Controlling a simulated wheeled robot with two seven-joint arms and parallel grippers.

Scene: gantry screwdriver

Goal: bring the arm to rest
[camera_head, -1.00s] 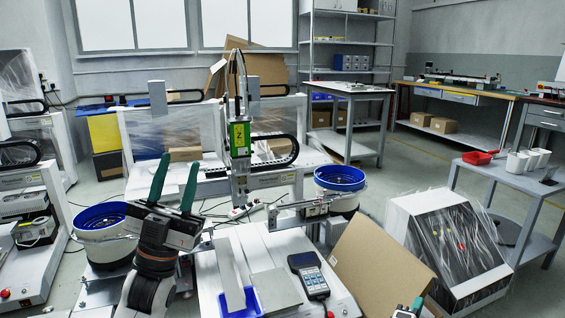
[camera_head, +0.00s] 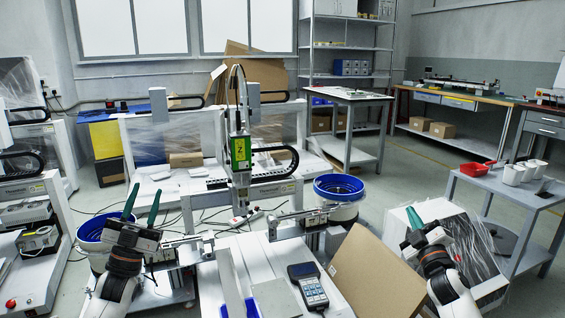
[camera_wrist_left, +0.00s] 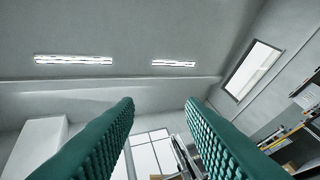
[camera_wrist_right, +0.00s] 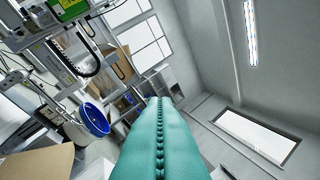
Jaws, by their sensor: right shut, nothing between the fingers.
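My left gripper (camera_head: 142,205) is at the lower left of the head view, pointing up in front of the left blue-lined bowl. Its green fingers stand apart with nothing between them, and the left wrist view (camera_wrist_left: 160,110) shows the same gap. My right gripper (camera_head: 415,218) is at the lower right of the head view, raised in front of the plastic-wrapped box. Its green fingers are pressed together, and the right wrist view (camera_wrist_right: 158,110) shows them meeting along one seam with nothing held.
The gantry screwdriver (camera_head: 240,155) stands in the middle. Blue-lined bowls stand left (camera_head: 92,228) and right (camera_head: 339,187) of it. A handheld controller (camera_head: 308,284) lies on the bench beside a cardboard sheet (camera_head: 375,275). The wrapped box (camera_head: 440,212) is behind my right arm.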

